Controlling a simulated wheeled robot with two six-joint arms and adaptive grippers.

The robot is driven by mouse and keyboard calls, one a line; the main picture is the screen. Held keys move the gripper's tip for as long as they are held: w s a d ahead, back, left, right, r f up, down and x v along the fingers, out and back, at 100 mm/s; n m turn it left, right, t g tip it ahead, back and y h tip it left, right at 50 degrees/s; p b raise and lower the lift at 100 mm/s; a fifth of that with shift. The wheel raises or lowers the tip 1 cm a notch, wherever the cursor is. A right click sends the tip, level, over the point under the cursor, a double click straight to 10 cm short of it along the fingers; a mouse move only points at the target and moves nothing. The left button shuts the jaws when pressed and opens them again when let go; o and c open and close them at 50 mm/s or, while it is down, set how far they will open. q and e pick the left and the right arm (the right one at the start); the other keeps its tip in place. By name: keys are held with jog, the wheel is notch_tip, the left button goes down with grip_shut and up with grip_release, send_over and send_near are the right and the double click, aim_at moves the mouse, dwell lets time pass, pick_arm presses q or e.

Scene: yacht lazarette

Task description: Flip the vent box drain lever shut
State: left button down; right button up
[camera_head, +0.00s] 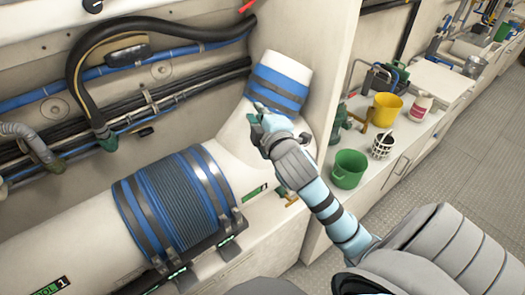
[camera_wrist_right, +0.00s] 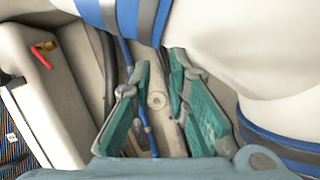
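A small red lever with a yellow end (camera_wrist_right: 43,57) sits on a pale box (camera_wrist_right: 42,100) at the left of the right wrist view. I take it to be the vent box drain lever. A thin red piece (camera_head: 247,5) at the top edge of the head view may be the same lever, but it is cut off. My right gripper (camera_head: 256,110) is in front of the white branch pipe. In the wrist view its green fingers (camera_wrist_right: 160,60) are apart with nothing gripped between them, and the lever lies left of them, clear of contact. My left gripper is not in view.
A large white pipe (camera_head: 90,255) with blue banded sleeves crosses the lower left. The blue-banded pipe stub (camera_head: 285,72) stands close beside my right gripper. Black and blue hoses line the wall. A counter at right holds a green bucket (camera_head: 348,169) and a yellow bucket (camera_head: 386,108).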

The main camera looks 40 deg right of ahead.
jog(key=s+f+g, duration=0.1)
jog(key=f, duration=0.2)
jog(key=s+a+f+m, duration=0.1)
jog(key=f, duration=0.2)
jog(key=s+f+m+g+y, duration=0.1)
jog(key=f, duration=0.2)
jog(key=shift+s+a+g, duration=0.3)
jog(key=shift+s+a, duration=0.05)
jog(key=shift+a, duration=0.05)
jog(key=shift+s, duration=0.1)
